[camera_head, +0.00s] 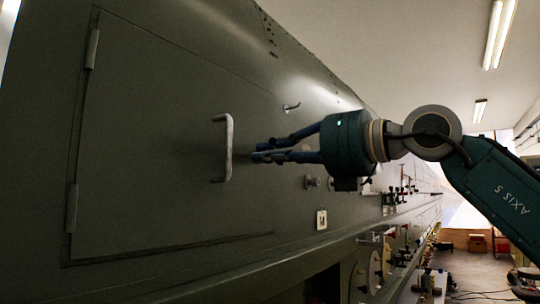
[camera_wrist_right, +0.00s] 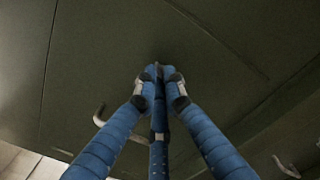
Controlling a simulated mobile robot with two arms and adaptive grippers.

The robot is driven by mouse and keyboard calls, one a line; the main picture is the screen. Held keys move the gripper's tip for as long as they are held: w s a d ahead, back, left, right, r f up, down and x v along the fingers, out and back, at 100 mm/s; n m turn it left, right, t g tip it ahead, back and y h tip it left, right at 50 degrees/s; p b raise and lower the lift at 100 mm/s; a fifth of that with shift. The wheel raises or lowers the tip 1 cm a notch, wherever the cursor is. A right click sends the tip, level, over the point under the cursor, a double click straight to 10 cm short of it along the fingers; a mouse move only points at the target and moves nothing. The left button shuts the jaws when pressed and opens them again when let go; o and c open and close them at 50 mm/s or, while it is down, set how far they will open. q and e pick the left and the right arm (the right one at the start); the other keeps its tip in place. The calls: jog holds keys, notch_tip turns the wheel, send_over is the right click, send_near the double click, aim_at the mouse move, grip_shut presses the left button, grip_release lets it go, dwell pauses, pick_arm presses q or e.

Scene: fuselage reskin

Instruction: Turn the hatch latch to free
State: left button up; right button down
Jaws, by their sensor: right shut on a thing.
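The hatch (camera_head: 150,130) is a large dark green panel in the fuselage side, outlined by a thin seam, with a pale upright grab handle (camera_head: 228,148) on it. My right gripper (camera_head: 258,153) comes in from the right, its blue fingers close together at the hatch surface just right of the handle. In the wrist view the fingertips (camera_wrist_right: 160,82) meet around a small dark piece that they mostly hide. This is likely the latch; its turn angle cannot be read. My left gripper is not in view.
Two hinges, upper (camera_head: 92,48) and lower (camera_head: 72,208), sit on the hatch's left edge. A small hook (camera_head: 291,107) is above the gripper. A round knob (camera_head: 312,182) and a white tag (camera_head: 321,219) are below. A ledge with fittings runs along the fuselage; the floor at right looks partly clear.

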jog(key=n, duration=0.5)
jog(key=shift+a+f+n, duration=0.15)
jog(key=shift+f+n, duration=0.15)
jog(key=shift+f, duration=0.05)
dwell(0.5)
jog(key=c, duration=1.8)
grip_release()
jog(key=shift+r, duration=0.1)
jog(key=shift+c, duration=0.2)
jog(key=shift+p, duration=0.3)
jog(key=v, duration=1.2)
jog(key=shift+w, duration=0.1)
